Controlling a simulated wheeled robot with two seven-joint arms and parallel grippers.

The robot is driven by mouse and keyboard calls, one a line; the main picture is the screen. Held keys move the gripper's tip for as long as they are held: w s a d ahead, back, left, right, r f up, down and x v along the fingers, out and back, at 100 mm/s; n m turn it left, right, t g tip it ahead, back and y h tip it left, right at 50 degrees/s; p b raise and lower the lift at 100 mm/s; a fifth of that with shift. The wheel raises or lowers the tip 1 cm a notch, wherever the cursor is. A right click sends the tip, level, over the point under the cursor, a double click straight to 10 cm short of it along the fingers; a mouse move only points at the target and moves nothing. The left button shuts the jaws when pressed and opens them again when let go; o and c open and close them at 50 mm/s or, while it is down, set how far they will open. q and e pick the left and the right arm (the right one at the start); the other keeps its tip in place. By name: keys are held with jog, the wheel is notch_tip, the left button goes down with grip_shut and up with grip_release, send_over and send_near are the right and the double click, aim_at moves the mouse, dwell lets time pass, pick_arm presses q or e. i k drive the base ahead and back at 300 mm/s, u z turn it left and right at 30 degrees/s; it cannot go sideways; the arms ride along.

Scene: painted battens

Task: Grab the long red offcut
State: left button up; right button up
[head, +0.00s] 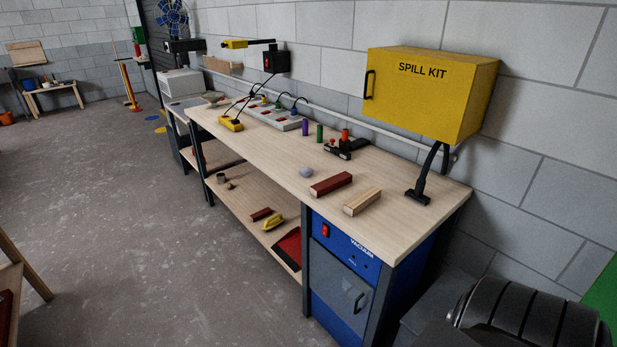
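A long dark red offcut (331,184) lies flat on the workbench top (270,160), near its front edge. A plain wood block (362,201) of similar size lies beside it to the right, with a gap between them. A shorter red piece (261,214) lies on the lower shelf, next to a yellow item. Neither of my grippers is in view.
A grey ball (306,172) sits left of the long offcut. A black nozzle (418,196) on a hose stands at the bench's right end. A yellow spill kit box (425,95) hangs above. A blue vacuum cabinet (341,270) stands below. Open floor (130,230) lies left.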

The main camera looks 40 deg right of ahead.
aim_at(323, 188)
jog(key=z, duration=0.25)
jog(key=i, duration=0.8)
jog(key=z, duration=1.1)
jog(key=i, duration=0.6)
jog(key=z, duration=0.5)
